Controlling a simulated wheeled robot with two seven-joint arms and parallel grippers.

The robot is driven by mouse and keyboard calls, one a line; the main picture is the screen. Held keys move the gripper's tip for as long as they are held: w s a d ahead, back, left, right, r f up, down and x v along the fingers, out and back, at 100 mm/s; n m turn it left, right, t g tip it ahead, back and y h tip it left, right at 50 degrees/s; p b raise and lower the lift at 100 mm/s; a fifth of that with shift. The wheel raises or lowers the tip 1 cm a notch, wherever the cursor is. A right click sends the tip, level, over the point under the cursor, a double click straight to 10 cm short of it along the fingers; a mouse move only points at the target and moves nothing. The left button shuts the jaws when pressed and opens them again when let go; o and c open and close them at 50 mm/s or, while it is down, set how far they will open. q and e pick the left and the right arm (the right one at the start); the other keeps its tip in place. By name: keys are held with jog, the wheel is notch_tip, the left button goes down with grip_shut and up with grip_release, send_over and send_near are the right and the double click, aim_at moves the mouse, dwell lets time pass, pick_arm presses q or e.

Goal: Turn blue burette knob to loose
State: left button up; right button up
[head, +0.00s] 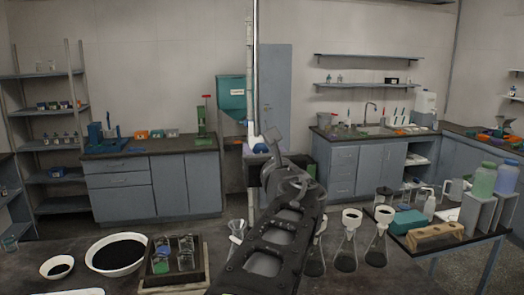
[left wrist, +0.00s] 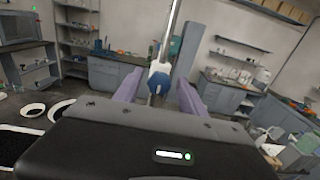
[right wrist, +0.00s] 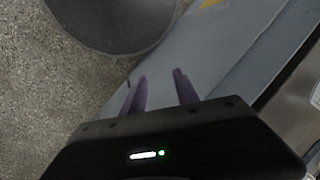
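The burette (head: 250,85) is a tall thin upright tube in the middle of the head view. Its blue knob (head: 260,148) sits by a white valve body, partly hidden behind my left gripper (head: 268,150). In the left wrist view the blue knob (left wrist: 157,78) and the white valve (left wrist: 158,67) show between the two purple fingers of the left gripper (left wrist: 159,80). A gap shows on each side of the knob, so the fingers look open. My right gripper (right wrist: 161,82) is open and empty, with its fingers apart.
Flasks with dark contents (head: 346,255) stand right of my left arm. White bowls (head: 117,254) and a tray (head: 203,268) of small items stand to its left. A rounded grey shape (right wrist: 110,25) is near the right gripper.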

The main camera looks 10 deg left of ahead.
pick_arm(q)
grip_shut()
pick_arm(e)
jog(key=shift+f, duration=0.15)
dwell(0.4)
pick_arm(q)
jog(key=shift+a+f+n+b, duration=0.1)
jog(key=shift+f+n+b, duration=0.05)
jog(key=shift+n+b, duration=4.25)
jog(key=shift+a+f+n+b, duration=0.1)
jog(key=shift+n+b, duration=4)
jog(key=shift+n, duration=0.5)
pick_arm(e)
notch_tip(320, 180, down, 16)
jog(key=w, duration=0.1)
jog(key=shift+a+t, duration=0.3)
jog(key=shift+a, duration=0.15)
pick_arm(q)
jog(key=shift+o, duration=0.7)
grip_release()
jog(key=shift+r, duration=0.1)
